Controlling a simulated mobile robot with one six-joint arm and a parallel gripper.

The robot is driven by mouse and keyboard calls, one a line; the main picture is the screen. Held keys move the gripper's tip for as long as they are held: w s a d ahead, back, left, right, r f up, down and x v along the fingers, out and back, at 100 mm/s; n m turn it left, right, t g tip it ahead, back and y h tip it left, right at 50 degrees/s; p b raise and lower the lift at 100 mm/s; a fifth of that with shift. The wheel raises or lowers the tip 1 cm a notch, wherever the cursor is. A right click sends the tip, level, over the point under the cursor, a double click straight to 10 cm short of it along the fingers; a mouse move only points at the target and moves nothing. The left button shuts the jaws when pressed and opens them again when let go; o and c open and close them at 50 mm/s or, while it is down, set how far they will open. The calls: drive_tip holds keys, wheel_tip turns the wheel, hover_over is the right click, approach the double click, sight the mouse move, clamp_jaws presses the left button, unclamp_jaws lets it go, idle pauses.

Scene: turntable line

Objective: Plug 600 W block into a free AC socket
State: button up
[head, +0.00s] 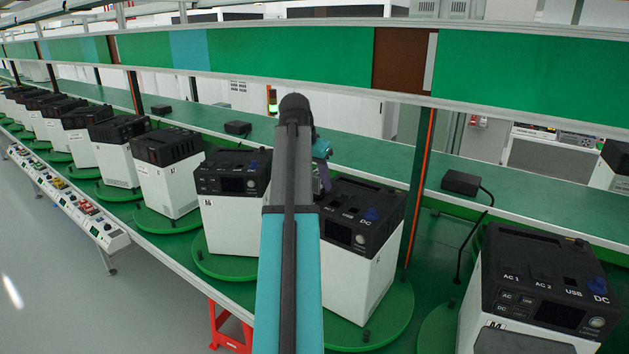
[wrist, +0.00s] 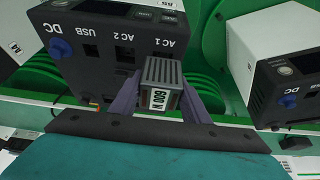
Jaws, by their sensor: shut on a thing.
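The 600 W block (wrist: 160,72) is a small grey ribbed box with a white label. My gripper (wrist: 158,92) is shut on it, with a purple finger on each side. In the head view my arm hides the block, and my gripper (head: 323,175) partly shows over the station (head: 362,215).
Another station (wrist: 288,92) stands close at the right in the wrist view. In the head view, several white stations on green turntables line the conveyor, including one (head: 233,185) to the left and one (head: 540,290) to the right. A black adapter (head: 461,182) lies on the green shelf behind.

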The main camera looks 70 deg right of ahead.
drive_tip(key=shift+f, duration=0.85)
idle(0.6)
drive_tip(key=o, duration=1.6)
drive_tip(key=shift+c, duration=0.2)
drive_tip(key=shift+p+v, duration=0.3)
drive_tip(key=shift+v, duration=0.5)
drive_tip(key=p+v, duration=0.4)
drive_tip(key=v, duration=0.8)
drive_tip(key=shift+p, duration=0.35)
drive_tip(key=shift+r, duration=0.15)
